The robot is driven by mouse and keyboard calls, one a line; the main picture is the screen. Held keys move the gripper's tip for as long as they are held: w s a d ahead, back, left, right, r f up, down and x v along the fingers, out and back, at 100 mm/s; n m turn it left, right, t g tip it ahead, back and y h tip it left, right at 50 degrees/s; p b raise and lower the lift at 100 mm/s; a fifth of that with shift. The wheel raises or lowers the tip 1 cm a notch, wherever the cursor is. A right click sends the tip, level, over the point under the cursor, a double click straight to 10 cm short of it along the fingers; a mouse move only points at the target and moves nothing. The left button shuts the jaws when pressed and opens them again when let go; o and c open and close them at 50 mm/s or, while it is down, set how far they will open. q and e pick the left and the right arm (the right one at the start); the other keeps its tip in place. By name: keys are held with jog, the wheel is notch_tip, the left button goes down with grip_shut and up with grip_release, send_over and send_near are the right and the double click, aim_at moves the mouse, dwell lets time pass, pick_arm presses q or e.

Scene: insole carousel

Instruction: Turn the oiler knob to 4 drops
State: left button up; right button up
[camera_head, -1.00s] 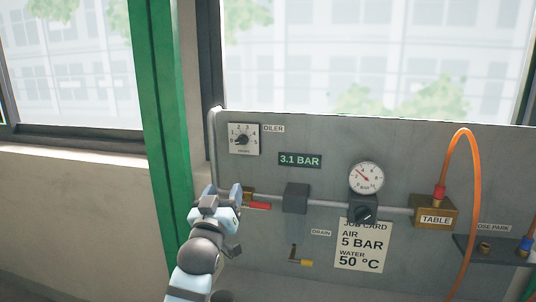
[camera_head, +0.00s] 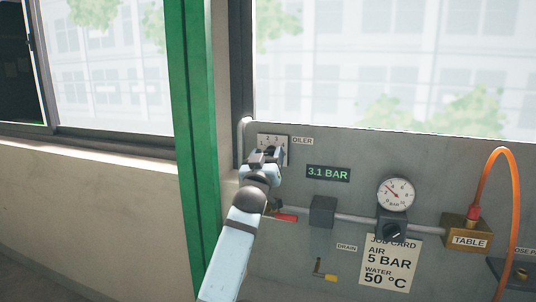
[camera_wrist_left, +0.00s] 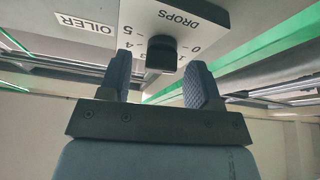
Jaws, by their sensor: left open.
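The oiler dial plate (camera_head: 287,141) is a white square at the upper left of the grey panel, labelled OILER (camera_head: 303,141). My left gripper (camera_head: 264,154) is in front of it and covers the knob in the head view. In the left wrist view the black oiler knob (camera_wrist_left: 162,52) sticks out from the white plate (camera_wrist_left: 190,18) marked DROPS with numbers. My left gripper (camera_wrist_left: 162,82) is open, its two fingers apart with the knob between and just beyond their tips. I cannot tell if they touch it. Where the knob points is unclear. My right gripper is out of view.
Below the dial are a red-handled valve (camera_head: 285,216) and a grey pipe (camera_head: 358,218). To the right are a 3.1 BAR display (camera_head: 328,173), a pressure gauge (camera_head: 395,194), a job card (camera_head: 390,265) and an orange hose (camera_head: 512,190). A green post (camera_head: 200,130) stands left.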

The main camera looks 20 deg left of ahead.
pick_arm(q)
jog(key=shift+w+r, duration=0.1)
jog(key=shift+w, duration=0.15)
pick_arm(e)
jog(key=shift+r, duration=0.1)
pick_arm(q)
jog(key=c, duration=0.9)
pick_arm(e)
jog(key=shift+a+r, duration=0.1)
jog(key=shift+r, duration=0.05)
